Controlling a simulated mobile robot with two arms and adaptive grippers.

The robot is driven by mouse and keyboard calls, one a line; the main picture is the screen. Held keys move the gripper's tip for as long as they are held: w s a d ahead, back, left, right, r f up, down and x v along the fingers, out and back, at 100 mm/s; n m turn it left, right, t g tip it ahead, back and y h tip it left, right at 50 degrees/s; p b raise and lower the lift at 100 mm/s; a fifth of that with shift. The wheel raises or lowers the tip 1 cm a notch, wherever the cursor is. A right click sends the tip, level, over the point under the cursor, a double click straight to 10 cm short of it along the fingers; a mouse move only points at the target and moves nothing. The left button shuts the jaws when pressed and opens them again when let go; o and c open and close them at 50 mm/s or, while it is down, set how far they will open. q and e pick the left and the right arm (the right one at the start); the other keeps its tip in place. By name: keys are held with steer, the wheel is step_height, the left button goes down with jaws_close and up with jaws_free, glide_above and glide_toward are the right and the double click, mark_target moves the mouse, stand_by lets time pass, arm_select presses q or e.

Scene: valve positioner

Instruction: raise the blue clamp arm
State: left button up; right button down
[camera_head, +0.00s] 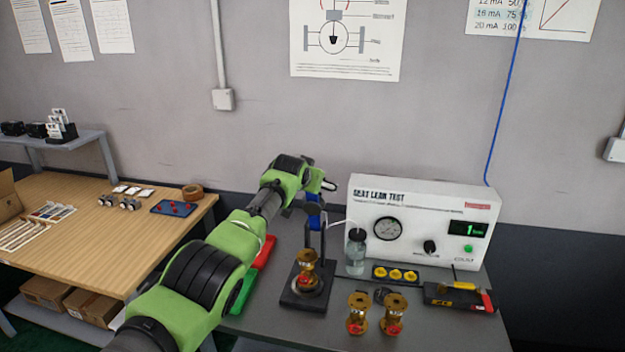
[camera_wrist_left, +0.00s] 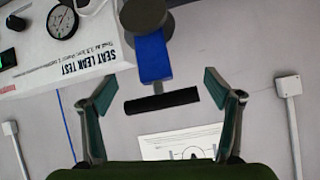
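The blue clamp arm (camera_head: 314,218) stands at the top of the black clamp fixture (camera_head: 291,301), which holds a brass valve (camera_head: 306,268). In the left wrist view the blue arm (camera_wrist_left: 153,57) runs from a dark round pad to a black crossbar handle (camera_wrist_left: 161,101). My left gripper (camera_head: 310,195) is at the upper end of the clamp arm and partly covers it. In the wrist view its two fingers (camera_wrist_left: 160,90) are spread on either side of the handle, with gaps on both sides. My right gripper is not in view.
The white seat leak test box (camera_head: 425,215) stands right of the fixture, with a bottle (camera_head: 356,252) beside it. Two brass valves (camera_head: 358,312) stand in front. Red and green bins (camera_head: 243,290) lie beside my arm. A wooden table (camera_head: 90,225) is at left.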

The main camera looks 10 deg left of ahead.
arm_select(q)
steer(key=shift+w+r, duration=0.1)
steer(key=shift+w, duration=0.1)
steer(key=shift+s+r, duration=0.2)
steer(key=shift+r, duration=0.05)
steer(key=shift+s+r, duration=0.25)
steer(key=shift+s, duration=0.05)
steer(key=v, duration=1)
steer(key=shift+s, duration=0.4)
